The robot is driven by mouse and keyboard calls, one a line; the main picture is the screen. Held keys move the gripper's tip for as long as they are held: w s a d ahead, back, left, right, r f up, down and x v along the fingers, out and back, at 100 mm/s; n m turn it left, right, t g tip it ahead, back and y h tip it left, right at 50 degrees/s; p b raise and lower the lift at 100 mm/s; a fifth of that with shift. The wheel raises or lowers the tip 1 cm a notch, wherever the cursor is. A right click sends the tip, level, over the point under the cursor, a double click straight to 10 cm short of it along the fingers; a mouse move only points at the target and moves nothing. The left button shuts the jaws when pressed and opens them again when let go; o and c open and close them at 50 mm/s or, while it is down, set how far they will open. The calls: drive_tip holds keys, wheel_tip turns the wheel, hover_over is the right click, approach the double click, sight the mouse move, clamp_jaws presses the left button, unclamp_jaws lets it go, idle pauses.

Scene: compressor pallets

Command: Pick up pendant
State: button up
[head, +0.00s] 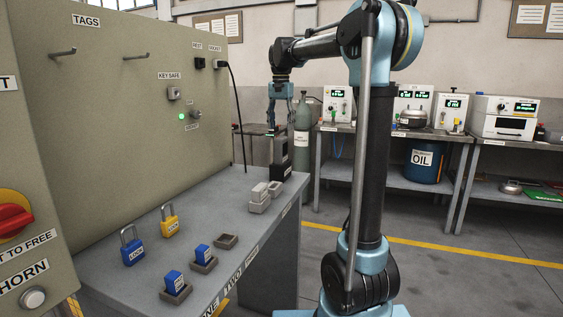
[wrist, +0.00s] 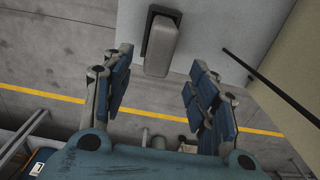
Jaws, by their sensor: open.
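A dark upright block, which looks like the pendant (head: 283,152), stands in a black holder at the far end of the grey bench. In the wrist view, a grey block with a dark edge, apparently the same thing (wrist: 160,48), sits near the bench edge. My gripper (head: 281,127) points down just above it in the head view. In the wrist view, my gripper (wrist: 160,75) has its fingers spread wide with nothing between them. The block lies past the fingertips, between their lines, and no contact shows.
The bench (head: 240,190) also carries grey blocks (head: 262,197), a blue padlock (head: 132,247), a yellow padlock (head: 169,222) and small holders (head: 226,242). A tall panel (head: 110,110) with a hanging black cable (head: 237,120) rises along its left side. Open floor (head: 450,270) lies right.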

sight(281, 137)
wheel_tip(281, 137, down, 7)
drive_tip(key=shift+s+f, duration=0.2)
drive_tip(key=shift+f, duration=1.15)
drive_tip(key=shift+s+f, duration=0.15)
drive_tip(key=shift+f, duration=1.15)
clamp_jaws()
